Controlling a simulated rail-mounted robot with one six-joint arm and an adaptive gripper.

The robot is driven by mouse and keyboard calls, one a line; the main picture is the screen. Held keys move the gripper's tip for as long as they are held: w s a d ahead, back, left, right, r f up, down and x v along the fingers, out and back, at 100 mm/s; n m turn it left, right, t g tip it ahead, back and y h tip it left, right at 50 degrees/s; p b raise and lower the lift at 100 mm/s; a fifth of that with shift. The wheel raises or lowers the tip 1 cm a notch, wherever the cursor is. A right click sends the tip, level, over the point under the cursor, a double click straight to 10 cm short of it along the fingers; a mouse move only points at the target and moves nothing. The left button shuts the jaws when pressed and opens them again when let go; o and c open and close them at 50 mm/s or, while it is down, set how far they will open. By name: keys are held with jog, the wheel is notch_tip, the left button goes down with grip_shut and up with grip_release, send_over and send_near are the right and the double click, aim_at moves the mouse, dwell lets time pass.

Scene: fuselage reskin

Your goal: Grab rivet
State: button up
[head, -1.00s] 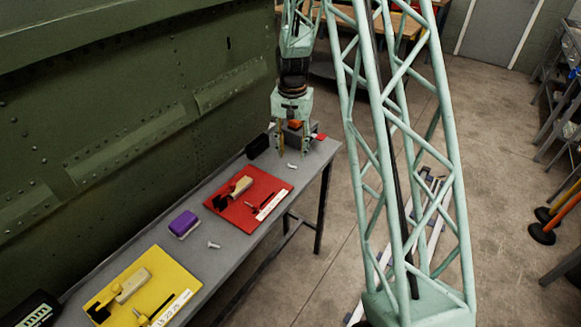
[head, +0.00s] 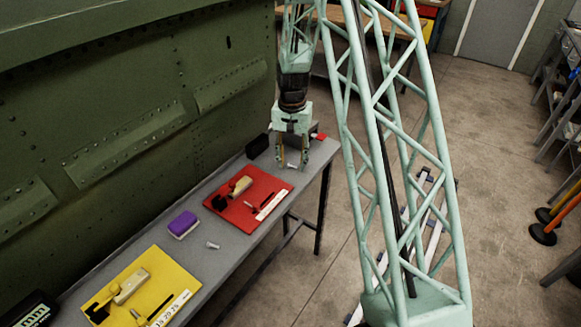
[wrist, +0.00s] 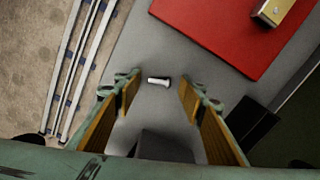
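A small silvery rivet (wrist: 159,81) lies on the grey table in the wrist view, between and just beyond my open fingertips. It also shows in the head view (head: 292,166), under my gripper. My gripper (wrist: 156,84) is open and empty, with its two fingers on either side of the rivet and no contact visible. In the head view my gripper (head: 292,164) points down over the far end of the table. A second rivet (head: 213,245) lies on the table between the red and yellow mats.
The red mat (head: 228,213) with tools lies close to the rivet, and the yellow mat (head: 165,262) is nearer. A purple-topped block (head: 183,222) and a black block (head: 257,146) sit along the green fuselage wall (head: 120,110). The grey table (head: 235,232) has an open right edge.

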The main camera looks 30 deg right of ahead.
aim_at(293, 166)
jog(key=shift+c, duration=0.7)
jog(key=c, duration=0.6)
jog(key=shift+o, duration=0.2)
jog(key=shift+r, duration=1.6)
jog(key=shift+s+d+r+p, duration=0.1)
jog(key=shift+s+r+p, duration=0.05)
jog(key=shift+r+p, duration=0.15)
jog(key=s+d, duration=0.2)
jog(key=s, duration=0.5)
jog(key=s+d+r, duration=0.1)
jog(key=s+d, duration=0.2)
jog(key=s, duration=0.4)
jog(key=shift+s+d, duration=0.25)
jog(key=shift+s, duration=0.05)
jog(key=shift+r, duration=0.1)
